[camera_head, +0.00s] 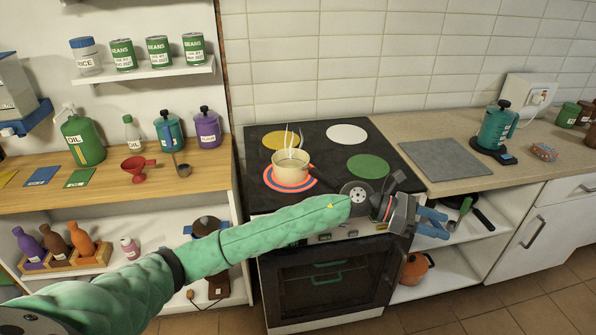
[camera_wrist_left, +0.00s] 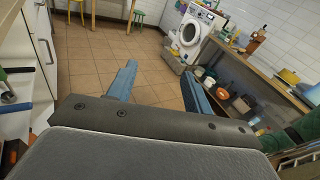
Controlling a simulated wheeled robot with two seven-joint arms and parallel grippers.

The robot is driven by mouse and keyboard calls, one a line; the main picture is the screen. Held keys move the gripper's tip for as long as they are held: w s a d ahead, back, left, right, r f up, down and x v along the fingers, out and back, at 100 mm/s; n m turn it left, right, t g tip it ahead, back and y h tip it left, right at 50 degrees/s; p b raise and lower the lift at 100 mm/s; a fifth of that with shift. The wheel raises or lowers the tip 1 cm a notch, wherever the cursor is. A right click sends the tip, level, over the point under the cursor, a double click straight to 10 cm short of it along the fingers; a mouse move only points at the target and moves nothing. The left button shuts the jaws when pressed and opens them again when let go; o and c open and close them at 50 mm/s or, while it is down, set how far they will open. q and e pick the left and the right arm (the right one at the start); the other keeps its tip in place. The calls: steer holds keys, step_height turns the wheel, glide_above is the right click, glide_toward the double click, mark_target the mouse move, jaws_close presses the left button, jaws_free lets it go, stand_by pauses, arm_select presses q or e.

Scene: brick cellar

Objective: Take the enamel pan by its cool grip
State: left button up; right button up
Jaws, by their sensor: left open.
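The cream enamel pan (camera_head: 290,172) stands on the red, orange and blue ringed burner of the black stove, with pale steam rising from it. Its dark handle (camera_head: 319,173) points right and toward the front; whether the arm's end hides its tip I cannot tell. My left arm crosses in front of the stove. My left gripper (camera_head: 433,222) is beyond the stove's right front corner, well right of the pan, with its blue fingers pointing right, apart and empty. In the left wrist view the fingers (camera_wrist_left: 160,92) are spread over open floor. The pan is not in that view. My right gripper is not seen.
Yellow, white and green discs mark the other burners of the stove (camera_head: 315,135). A grey mat (camera_head: 445,159) and a teal kettle (camera_head: 496,127) are on the right counter. A red funnel (camera_head: 138,168) and a ladle are on the left counter. A dark pan lies on the shelf near my gripper.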

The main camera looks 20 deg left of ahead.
arm_select(q)
steer(key=w+a+f+m+g+y, duration=0.1)
steer(key=w+a+f+m+y, duration=0.1)
steer(key=w+a+m+y, duration=0.15)
step_height(320, 180, up, 4)
steer(key=m+y+p, duration=0.2)
steer(key=m+y, duration=0.2)
steer(key=y, duration=1)
glide_above(326, 177)
steer(key=shift+w+f+n+h, duration=0.1)
steer(key=shift+f+n+h, duration=0.1)
steer(key=shift+n+h, duration=0.05)
steer(key=shift+f+p, duration=0.55)
steer(key=shift+f, duration=0.65)
step_height(326, 177, down, 4)
steer(key=p, duration=0.3)
steer(key=shift+f, duration=0.65)
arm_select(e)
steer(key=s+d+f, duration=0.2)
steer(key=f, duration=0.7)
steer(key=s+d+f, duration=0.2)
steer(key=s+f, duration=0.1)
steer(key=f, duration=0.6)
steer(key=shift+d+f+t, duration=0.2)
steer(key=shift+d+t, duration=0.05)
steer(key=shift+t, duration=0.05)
arm_select(q)
jaws_close()
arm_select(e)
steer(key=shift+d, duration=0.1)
